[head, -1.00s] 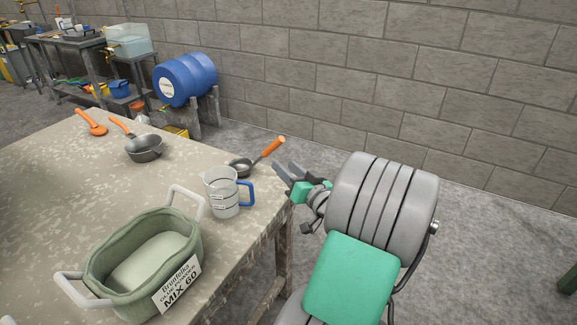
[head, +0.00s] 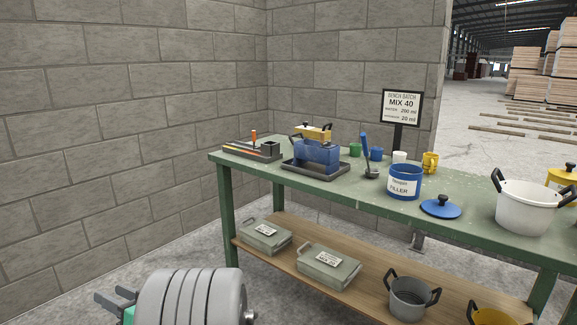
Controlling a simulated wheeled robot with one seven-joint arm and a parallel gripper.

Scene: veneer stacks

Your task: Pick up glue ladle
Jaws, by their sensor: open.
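A ladle with an upright blue handle and a dark grey bowl (head: 371,172) stands on the green workbench (head: 290,188), just left of the blue filler tub. I cannot tell from the picture whether it is the glue ladle; it carries no label I can read. My gripper (head: 115,299) is at the lower left, low in front of the wall and well left of the bench. Its grey fingers are open and empty, partly hidden behind my arm. It is far from the ladle and touches nothing that I can see.
The blue filler tub (head: 404,183), blue lid (head: 440,208), white pot (head: 524,207) and blue device on a tray (head: 316,157) share the benchtop. A sign reading MIX 40 (head: 401,108) stands behind. Boxes and pots fill the wooden lower shelf (head: 380,297). Block walls close the left.

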